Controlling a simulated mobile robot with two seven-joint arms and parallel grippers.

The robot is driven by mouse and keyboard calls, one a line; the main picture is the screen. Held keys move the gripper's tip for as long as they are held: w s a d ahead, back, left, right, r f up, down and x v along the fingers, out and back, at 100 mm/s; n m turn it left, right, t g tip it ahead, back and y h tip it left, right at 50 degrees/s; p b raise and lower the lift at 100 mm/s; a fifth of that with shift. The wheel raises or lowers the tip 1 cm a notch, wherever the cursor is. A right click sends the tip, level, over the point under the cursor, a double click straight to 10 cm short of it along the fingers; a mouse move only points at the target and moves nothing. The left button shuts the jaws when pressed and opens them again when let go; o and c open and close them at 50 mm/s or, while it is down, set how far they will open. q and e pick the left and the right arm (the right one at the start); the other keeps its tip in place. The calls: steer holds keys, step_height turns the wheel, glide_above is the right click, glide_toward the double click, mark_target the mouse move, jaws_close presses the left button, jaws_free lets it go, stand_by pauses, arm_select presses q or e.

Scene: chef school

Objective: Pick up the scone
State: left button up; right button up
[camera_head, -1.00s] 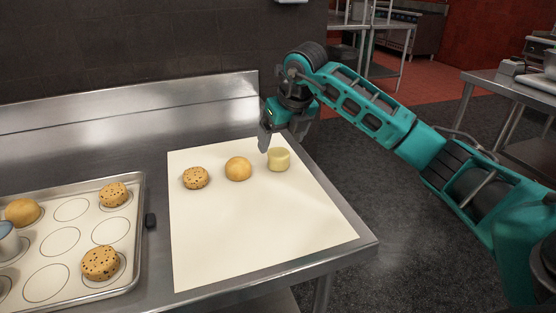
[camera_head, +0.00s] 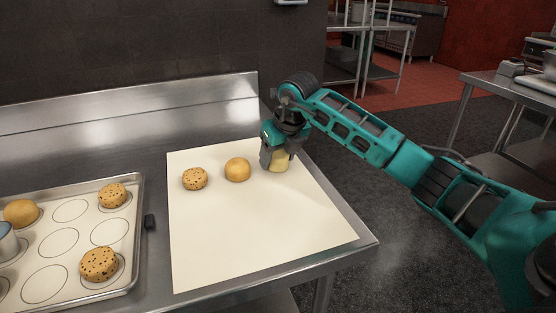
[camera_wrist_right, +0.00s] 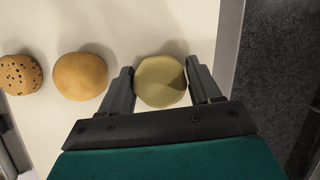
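The pale yellow, smooth piece (camera_head: 279,164), which I take for the scone, sits on the white sheet (camera_head: 250,235), rightmost in a row of three. My right gripper (camera_head: 271,163) is down over it, pointing at the sheet. In the right wrist view, the pale piece (camera_wrist_right: 160,82) lies between the two open fingers (camera_wrist_right: 160,72), one on each side. Narrow gaps seem to show beside it; I cannot tell whether either finger touches. In the head view the gripper hides its upper part.
A plain golden round (camera_head: 237,169) and a speckled round (camera_head: 195,179) lie left of it on the sheet. A metal tray (camera_head: 139,215) with marked circles and several baked rounds stands at left. The sheet's front half is clear. The table's right edge is close.

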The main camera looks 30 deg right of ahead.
steer(key=c, duration=0.6)
